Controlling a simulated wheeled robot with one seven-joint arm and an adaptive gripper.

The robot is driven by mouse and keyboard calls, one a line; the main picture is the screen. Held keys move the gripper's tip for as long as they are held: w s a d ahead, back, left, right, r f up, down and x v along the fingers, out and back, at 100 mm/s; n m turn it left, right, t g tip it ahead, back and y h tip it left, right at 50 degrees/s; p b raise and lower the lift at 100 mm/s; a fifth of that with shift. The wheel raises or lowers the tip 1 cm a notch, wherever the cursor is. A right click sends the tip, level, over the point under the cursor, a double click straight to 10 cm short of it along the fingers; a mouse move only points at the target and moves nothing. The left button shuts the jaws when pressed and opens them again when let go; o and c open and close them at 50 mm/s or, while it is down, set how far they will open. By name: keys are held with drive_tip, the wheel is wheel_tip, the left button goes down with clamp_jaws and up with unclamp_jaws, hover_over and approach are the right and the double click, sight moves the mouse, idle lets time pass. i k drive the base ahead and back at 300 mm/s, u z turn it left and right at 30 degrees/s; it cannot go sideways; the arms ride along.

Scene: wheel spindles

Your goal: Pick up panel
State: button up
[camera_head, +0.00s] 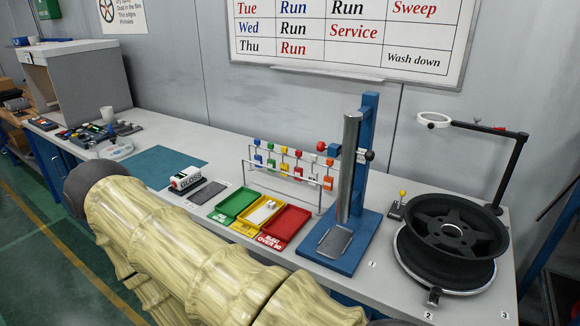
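No part is labelled as the panel. One flat dark grey plate (207,192) lies on the bench beside the white "GLOSS" device (186,179). A second flat silver-grey plate (334,242) lies on the base of the blue stand (345,250), at the foot of an upright metal cylinder (349,165). I cannot tell which of these is the panel. My cream-covered arm crosses the lower left foreground and hides part of the bench's front edge. My gripper is not in view.
Green (235,205), yellow (260,213) and red (287,222) trays sit before a rack of coloured tags (285,162). A teal mat (160,165) lies bare at left.

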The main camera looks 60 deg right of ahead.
sight(263, 213)
drive_tip(key=k, duration=0.15)
drive_tip(key=z, duration=0.9)
